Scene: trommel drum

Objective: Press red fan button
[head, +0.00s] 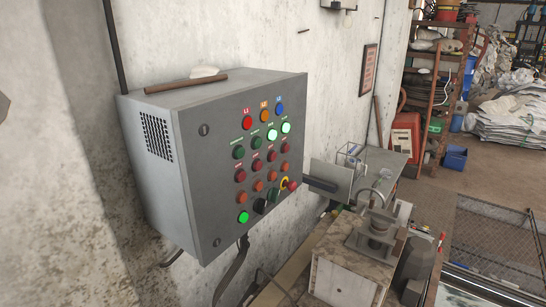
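A grey control cabinet (158,205) hangs on the wall at the left and middle of the head view. Its front panel carries rows of round buttons and lamps. A row of red buttons crosses the panel, among them one at the left (240,176) and one at the right (285,148). Green buttons sit in the row above, with two at the right brightly lit (286,128). The small labels cannot be read, so I cannot tell which red button is the fan's. Neither of my grippers can be made out in this view.
A red mushroom button (292,186) with a yellow ring is at the panel's lower right. A brown bar (187,83) lies on the cabinet's top. A pale block with a metal fixture (374,236) stands at lower right. Shelves (432,90) stand farther back.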

